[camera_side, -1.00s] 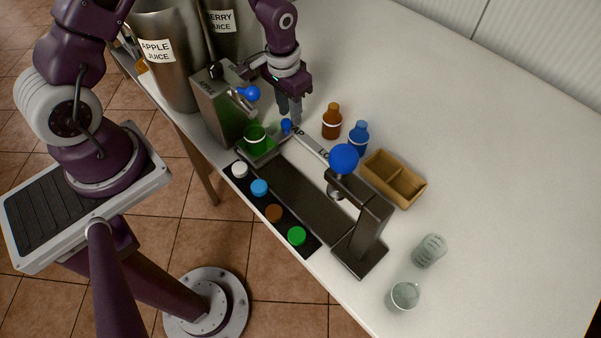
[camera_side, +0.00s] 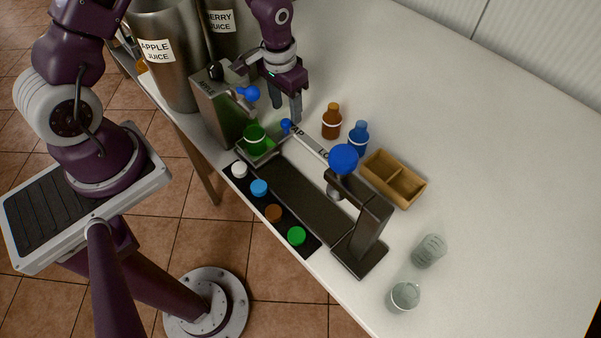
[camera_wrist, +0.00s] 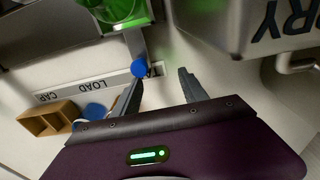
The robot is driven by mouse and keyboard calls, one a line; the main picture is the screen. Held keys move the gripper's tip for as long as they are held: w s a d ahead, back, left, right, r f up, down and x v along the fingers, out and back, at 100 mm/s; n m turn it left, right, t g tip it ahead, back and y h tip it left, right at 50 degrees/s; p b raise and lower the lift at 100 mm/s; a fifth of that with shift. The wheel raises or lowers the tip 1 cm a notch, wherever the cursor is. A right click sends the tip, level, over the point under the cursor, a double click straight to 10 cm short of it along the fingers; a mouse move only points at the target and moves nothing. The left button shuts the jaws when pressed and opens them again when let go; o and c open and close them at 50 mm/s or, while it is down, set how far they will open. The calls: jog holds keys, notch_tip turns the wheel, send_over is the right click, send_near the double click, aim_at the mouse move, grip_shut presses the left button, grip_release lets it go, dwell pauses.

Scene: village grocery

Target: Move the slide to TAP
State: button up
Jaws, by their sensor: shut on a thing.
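The slide (camera_side: 263,150) is a grey carriage at the upper-left end of the dark track, below the dispenser's spout. A green container (camera_side: 254,139) with a white band stands on it; it also shows in the wrist view (camera_wrist: 118,10). The slide's blue knob (camera_side: 286,124) is at the end of the label strip by letters reading "AP"; the first letter is hidden. My gripper (camera_side: 285,112) is just above and beside the knob.
A grey dispenser (camera_side: 222,105) with a blue handle stands close left of my gripper. Brown (camera_side: 331,122) and blue (camera_side: 358,138) bottles and a wooden box (camera_side: 393,180) stand right. The capping press (camera_side: 360,222) is at the track's other end.

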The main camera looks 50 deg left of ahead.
notch_tip(320, 180, up, 6)
jog(key=s, duration=0.2)
jog(key=shift+s+g, duration=0.2)
jog(key=shift+g, duration=0.2)
jog(key=shift+r, duration=0.1)
notch_tip(320, 180, up, 11)
jog(key=s+t, duration=0.2)
jog(key=s, duration=0.1)
jog(key=s+d+r+t, duration=0.1)
jog(key=s+d+r, duration=0.1)
jog(key=s+r, duration=0.4)
jog(key=s+d+r+t, duration=0.1)
jog(key=s+r, duration=0.4)
jog(key=s, duration=0.5)
jog(key=shift+s+d+r+t, duration=0.35)
jog(key=shift+s+t, duration=0.05)
jog(key=shift+t, duration=0.4)
